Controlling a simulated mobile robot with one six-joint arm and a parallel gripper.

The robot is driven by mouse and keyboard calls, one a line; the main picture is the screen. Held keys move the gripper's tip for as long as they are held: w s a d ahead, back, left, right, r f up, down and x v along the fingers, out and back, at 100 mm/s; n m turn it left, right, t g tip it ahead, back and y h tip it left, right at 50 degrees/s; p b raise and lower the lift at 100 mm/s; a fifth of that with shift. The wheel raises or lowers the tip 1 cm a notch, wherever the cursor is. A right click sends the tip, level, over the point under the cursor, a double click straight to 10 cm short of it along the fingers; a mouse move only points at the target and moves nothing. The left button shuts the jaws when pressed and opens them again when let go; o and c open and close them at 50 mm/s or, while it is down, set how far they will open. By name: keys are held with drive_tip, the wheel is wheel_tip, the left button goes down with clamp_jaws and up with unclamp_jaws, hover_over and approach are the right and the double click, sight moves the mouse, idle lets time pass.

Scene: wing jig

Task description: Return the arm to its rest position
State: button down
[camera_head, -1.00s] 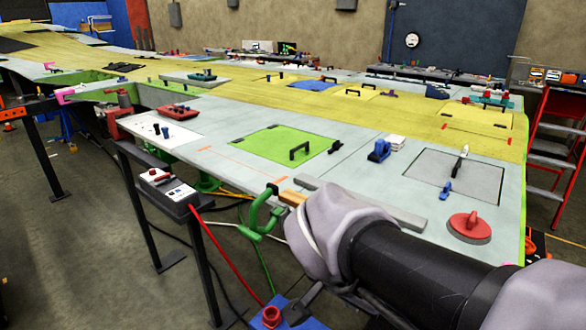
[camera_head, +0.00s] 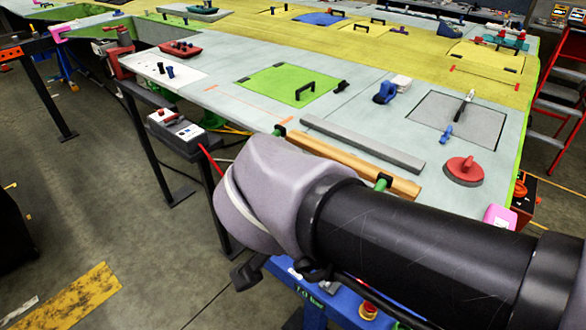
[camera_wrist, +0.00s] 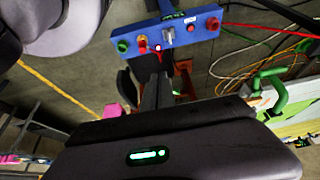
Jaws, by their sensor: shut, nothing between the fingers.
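My arm reaches in from the lower right of the head view, with its black link and grey joint in front of the wing's near edge. My gripper is mostly hidden behind that joint; a dark part of my gripper (camera_head: 246,272) shows below it, off the wing surface. In the wrist view, my gripper (camera_wrist: 150,92) shows as a dark body with a green light and dark fingers. It is shut and holds nothing. A blue control box (camera_wrist: 168,36) with red and green buttons lies beyond the fingers.
The wing panel (camera_head: 240,105) spans the scene, with a wooden strip (camera_head: 350,163), a grey bar (camera_head: 360,143) and a red suction cup (camera_head: 463,170) near my arm. Open floor (camera_head: 130,230) lies lower left.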

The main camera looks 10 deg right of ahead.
drive_tip(key=n+t+y, duration=0.1)
drive_tip(key=n+y, duration=0.1)
drive_tip(key=s+a+n+t+y, duration=0.1)
drive_tip(key=n, duration=0.1)
drive_tip(key=s+n+y, duration=0.1)
drive_tip(key=n+y, duration=0.1)
drive_tip(key=shift+s+a+f+t+y+b, duration=0.2)
drive_tip(key=shift+f+t+y+b, duration=0.1)
drive_tip(key=shift+t, duration=0.1)
